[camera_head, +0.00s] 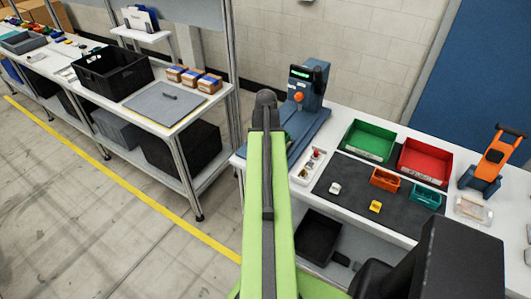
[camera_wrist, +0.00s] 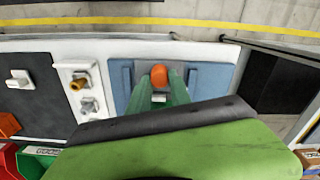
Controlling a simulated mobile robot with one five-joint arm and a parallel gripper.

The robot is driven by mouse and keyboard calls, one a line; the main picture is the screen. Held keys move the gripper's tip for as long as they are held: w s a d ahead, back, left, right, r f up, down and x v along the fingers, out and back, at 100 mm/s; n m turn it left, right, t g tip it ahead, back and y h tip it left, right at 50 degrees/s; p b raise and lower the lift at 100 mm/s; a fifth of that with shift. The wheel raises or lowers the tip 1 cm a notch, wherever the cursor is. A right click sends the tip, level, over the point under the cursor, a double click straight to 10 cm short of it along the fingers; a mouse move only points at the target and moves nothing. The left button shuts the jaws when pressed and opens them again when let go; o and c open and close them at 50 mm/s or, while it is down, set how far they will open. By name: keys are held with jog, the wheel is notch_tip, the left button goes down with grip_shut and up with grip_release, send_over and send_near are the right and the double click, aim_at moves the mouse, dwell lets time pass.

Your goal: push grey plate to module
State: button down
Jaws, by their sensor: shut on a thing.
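A blue bench machine (camera_head: 306,88) with a green display and an orange knob on its front stands on the right table. Its blue base (camera_wrist: 120,103) shows in the wrist view. My gripper (camera_wrist: 159,84) has its green fingers together over this base, around an orange knob (camera_wrist: 159,75). A small pale grey piece (camera_wrist: 159,98) shows between the fingers; I cannot tell if it is the grey plate. In the wrist view the green arm link covers the machine's rear.
A white tray (camera_wrist: 67,72) with metal fittings lies beside the base. A dark mat (camera_head: 330,199), a green bin (camera_head: 369,141) and a red bin (camera_head: 425,161) are to the right. A flat grey board (camera_head: 145,103) lies on the separate left table.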

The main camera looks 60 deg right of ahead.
dwell(0.4)
jog(key=d, duration=1.7)
jog(key=shift+d, duration=0.4)
jog(key=shift+s, duration=0.1)
jog(key=c, duration=1.2)
grip_release()
notch_tip(320, 180, up, 18)
jog(key=p, duration=1.7)
jog(key=shift+f, duration=0.25)
jog(key=shift+c, duration=0.3)
